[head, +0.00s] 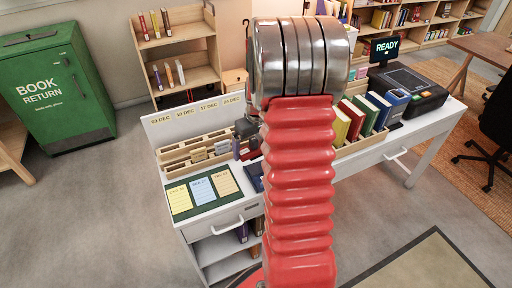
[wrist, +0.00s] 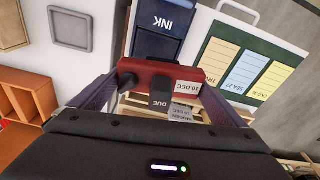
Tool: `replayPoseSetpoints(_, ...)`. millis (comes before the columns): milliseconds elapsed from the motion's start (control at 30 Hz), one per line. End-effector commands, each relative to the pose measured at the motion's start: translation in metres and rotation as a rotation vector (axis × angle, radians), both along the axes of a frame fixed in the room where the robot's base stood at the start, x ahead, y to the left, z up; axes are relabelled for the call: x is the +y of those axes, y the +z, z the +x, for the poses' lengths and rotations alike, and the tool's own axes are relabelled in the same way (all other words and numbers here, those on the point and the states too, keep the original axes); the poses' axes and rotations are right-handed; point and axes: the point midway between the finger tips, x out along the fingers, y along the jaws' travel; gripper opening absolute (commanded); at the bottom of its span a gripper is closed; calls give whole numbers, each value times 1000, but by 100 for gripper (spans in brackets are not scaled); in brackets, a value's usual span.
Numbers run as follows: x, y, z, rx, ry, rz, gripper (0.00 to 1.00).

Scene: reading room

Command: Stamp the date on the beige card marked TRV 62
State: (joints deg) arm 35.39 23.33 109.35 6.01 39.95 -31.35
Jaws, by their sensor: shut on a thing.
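The beige card marked TRV (wrist: 217,62) lies on a dark green mat (wrist: 240,35), leftmost of three cards in the wrist view; its number is hard to read. In the head view the beige card (head: 228,181) is the rightmost. My gripper (wrist: 158,100) is shut on a red date stamp (wrist: 148,70), whose white label appears to read 10 DEC. The stamp is in front of the dark blue ink pad (wrist: 157,43) in the wrist view, toward the card rack. The stamp's underside is hidden. In the head view my arm hides most of the gripper.
A blue card (head: 202,189) and a yellow card (head: 180,199) share the mat. A wooden rack (head: 174,170) with small blocks and date signs stands behind. Books (head: 352,118) and a dark machine with a READY screen (head: 385,48) stand to the right on the white desk.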

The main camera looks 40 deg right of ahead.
Motion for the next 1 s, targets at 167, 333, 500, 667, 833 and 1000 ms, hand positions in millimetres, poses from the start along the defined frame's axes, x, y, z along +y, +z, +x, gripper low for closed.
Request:
replayPoseSetpoints(167, 42, 6, 26, 0, 30, 0, 81)
replayPoseSetpoints(333, 96, 13, 51, 1, 59, 1, 81)
replayPoseSetpoints(500, 152, 20, 70, 2, 84, 1, 81)
replayPoseSetpoints(667, 206, 27, 83, 1, 110, 0, 81)
replayPoseSetpoints(833, 261, 33, 90, -1, 132, -1, 81)
replayPoseSetpoints(1000, 296, 37, 91, -2, 147, -1, 81)
